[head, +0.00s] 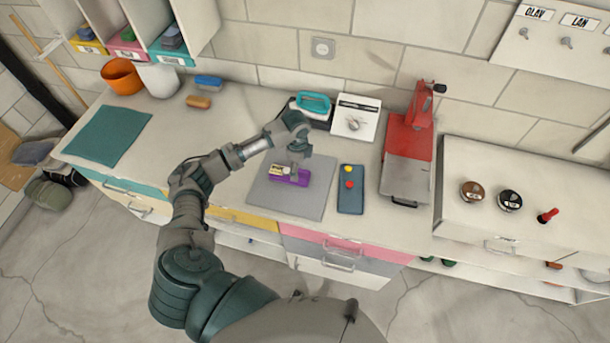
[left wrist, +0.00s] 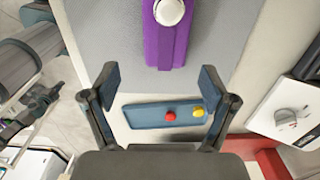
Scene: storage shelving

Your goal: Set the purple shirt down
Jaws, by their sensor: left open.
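My left gripper (head: 297,166) is just over the shirt in the head view. In the left wrist view my left gripper (left wrist: 158,80) has its fingers wide apart with nothing between them. My right gripper is in neither view.
A blue-grey panel (head: 350,200) with a red and a yellow knob lies right of the mat. A red device (head: 405,145) stands farther right. A teal-handled item (head: 312,104) and a white dial box (head: 355,118) stand behind. Bare counter lies left of the mat.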

